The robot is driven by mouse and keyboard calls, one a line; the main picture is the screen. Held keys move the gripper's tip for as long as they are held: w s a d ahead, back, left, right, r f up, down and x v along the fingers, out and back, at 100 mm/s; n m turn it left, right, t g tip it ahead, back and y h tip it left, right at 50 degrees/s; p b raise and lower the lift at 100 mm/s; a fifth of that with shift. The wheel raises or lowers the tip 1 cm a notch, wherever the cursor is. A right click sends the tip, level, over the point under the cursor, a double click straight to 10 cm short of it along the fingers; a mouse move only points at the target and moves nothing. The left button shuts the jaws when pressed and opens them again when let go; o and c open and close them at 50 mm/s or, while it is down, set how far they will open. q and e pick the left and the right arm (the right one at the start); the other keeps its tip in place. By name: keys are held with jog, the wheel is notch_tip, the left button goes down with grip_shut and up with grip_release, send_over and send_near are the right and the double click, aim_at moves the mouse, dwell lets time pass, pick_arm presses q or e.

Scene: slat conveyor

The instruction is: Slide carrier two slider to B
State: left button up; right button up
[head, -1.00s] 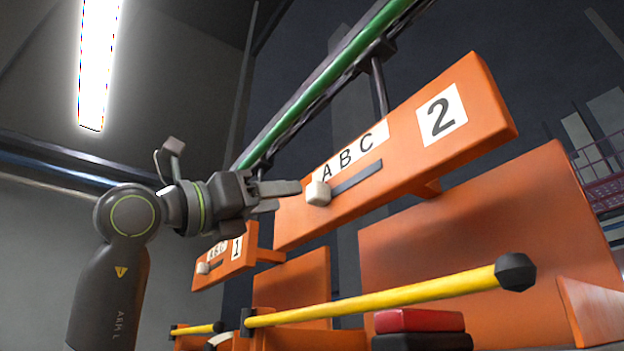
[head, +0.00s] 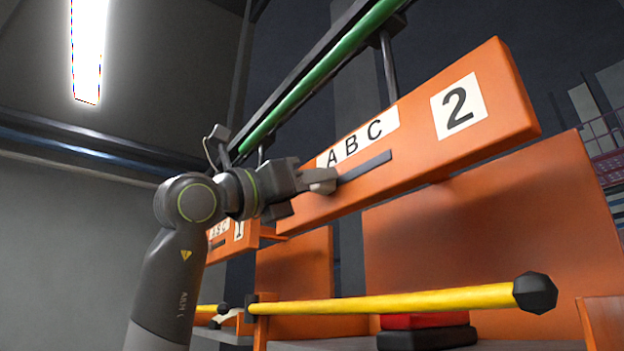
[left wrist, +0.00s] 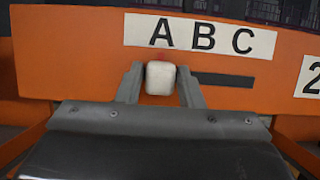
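The carrier two plate (head: 420,125) is an orange board with an A B C label (head: 358,144) and a "2" card. A dark slot (head: 368,165) runs under the letters. The slider's pale knob (head: 324,186) is at the slot's left end, under A. It also shows in the left wrist view (left wrist: 160,78). My left gripper (head: 316,184) is at the knob, one finger on each side in the left wrist view (left wrist: 160,86). Only slivers of space show beside the knob; I cannot tell whether the fingers touch it. My right gripper is out of view.
A smaller orange carrier (head: 232,236) marked 1 hangs behind and left of the gripper. A yellow bar (head: 390,302) with black ends runs below, near a red block (head: 411,321). A green rail (head: 325,72) runs overhead. The plate's front right of the knob is clear.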

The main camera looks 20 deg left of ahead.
pick_arm(q)
grip_shut()
jog(key=s+d+b, duration=0.1)
jog(key=d, duration=0.1)
jog(key=s+d+b, duration=0.1)
jog(key=s, duration=0.1)
jog(key=shift+d+f, duration=0.1)
jog(key=shift+d, duration=0.3)
jog(key=shift+s+d, duration=0.15)
jog(key=shift+d, duration=0.05)
jog(key=shift+o, duration=2)
grip_release()
jog(key=shift+a, duration=0.1)
